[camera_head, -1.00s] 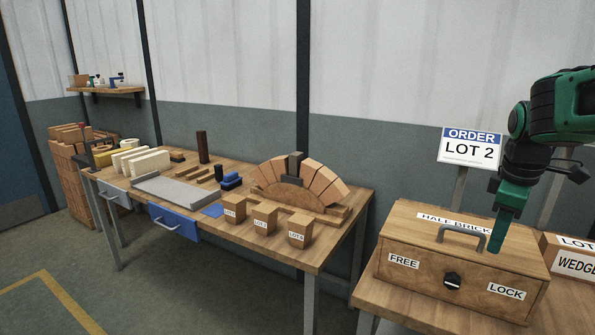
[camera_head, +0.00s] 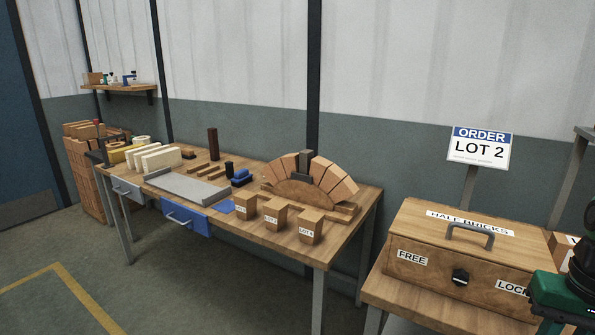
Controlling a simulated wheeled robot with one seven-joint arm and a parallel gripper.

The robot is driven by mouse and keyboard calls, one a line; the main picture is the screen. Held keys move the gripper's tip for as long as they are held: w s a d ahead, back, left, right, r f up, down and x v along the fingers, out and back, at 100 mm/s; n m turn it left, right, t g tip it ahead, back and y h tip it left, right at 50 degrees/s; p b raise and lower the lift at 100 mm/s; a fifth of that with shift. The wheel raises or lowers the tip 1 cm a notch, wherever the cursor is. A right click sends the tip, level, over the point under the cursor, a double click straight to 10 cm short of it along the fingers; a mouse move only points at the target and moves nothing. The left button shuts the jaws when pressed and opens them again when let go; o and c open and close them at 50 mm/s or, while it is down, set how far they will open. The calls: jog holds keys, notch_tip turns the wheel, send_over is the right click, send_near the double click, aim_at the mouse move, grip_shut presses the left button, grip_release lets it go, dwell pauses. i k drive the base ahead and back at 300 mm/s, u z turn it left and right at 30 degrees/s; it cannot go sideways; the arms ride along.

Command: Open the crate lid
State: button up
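The wooden crate (camera_head: 405,280) stands on a small wooden table at the right. Its lid (camera_head: 425,230) is down and carries a "HALF BRICKS" label and a grey handle (camera_head: 470,233). A dark knob (camera_head: 460,277) sits on the front face between a "FREE" label (camera_head: 412,258) and a "LOCK" label (camera_head: 511,288). Part of my green and black arm shows at the lower right edge, in front of the crate's right end. Its fingertips are out of the picture.
An "ORDER LOT 2" sign (camera_head: 479,148) stands behind the crate. Another box (camera_head: 560,247) is partly hidden at its right. A long workbench (camera_head: 290,243) at the left holds a brick arch (camera_head: 345,187), small lot blocks and a grey tray. A floor gap separates the tables.

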aim_at(521, 247)
jog(key=u, duration=1)
jog(key=k, duration=1.4)
jog(key=z, duration=1)
jog(key=i, duration=1)
jog(key=u, duration=0.05)
